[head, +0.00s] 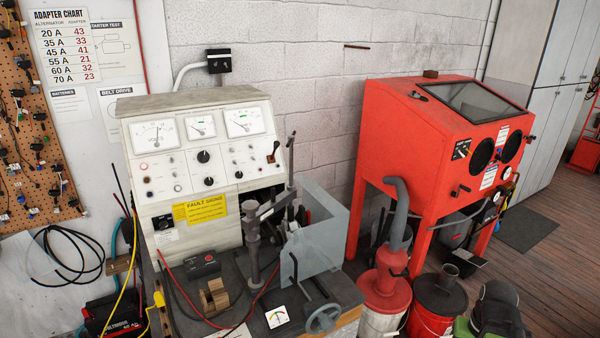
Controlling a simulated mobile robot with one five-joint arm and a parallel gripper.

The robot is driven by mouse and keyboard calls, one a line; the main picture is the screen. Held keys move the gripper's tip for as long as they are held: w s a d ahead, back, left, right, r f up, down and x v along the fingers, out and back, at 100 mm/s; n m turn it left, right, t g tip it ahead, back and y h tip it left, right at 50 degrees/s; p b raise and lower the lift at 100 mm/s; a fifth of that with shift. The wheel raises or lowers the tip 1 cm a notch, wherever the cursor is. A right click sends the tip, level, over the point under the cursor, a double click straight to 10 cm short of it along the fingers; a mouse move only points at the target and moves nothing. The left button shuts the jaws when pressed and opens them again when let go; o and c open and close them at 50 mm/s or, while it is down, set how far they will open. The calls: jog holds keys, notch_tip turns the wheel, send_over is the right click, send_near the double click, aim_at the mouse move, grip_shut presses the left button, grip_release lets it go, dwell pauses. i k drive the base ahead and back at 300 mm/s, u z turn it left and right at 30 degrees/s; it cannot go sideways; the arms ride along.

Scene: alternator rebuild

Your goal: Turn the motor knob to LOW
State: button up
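The test bench console (150,190) stands at the left centre against the wall, with three gauges on its sloped top. Several dark knobs sit on its face. One larger black knob (203,156) is at the centre, with another (209,181) below it. I do not see my gripper in the head view.
A red blast cabinet (415,125) and red buckets (438,300) stand right. Wooden floor (555,265) is open at far right.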

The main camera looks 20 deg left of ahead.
aim_at(209, 181)
jog(key=z, duration=1.2)
jog(key=k, duration=1.45)
jog(key=u, duration=2.45)
jog(key=i, duration=0.45)
jog(key=z, duration=0.3)
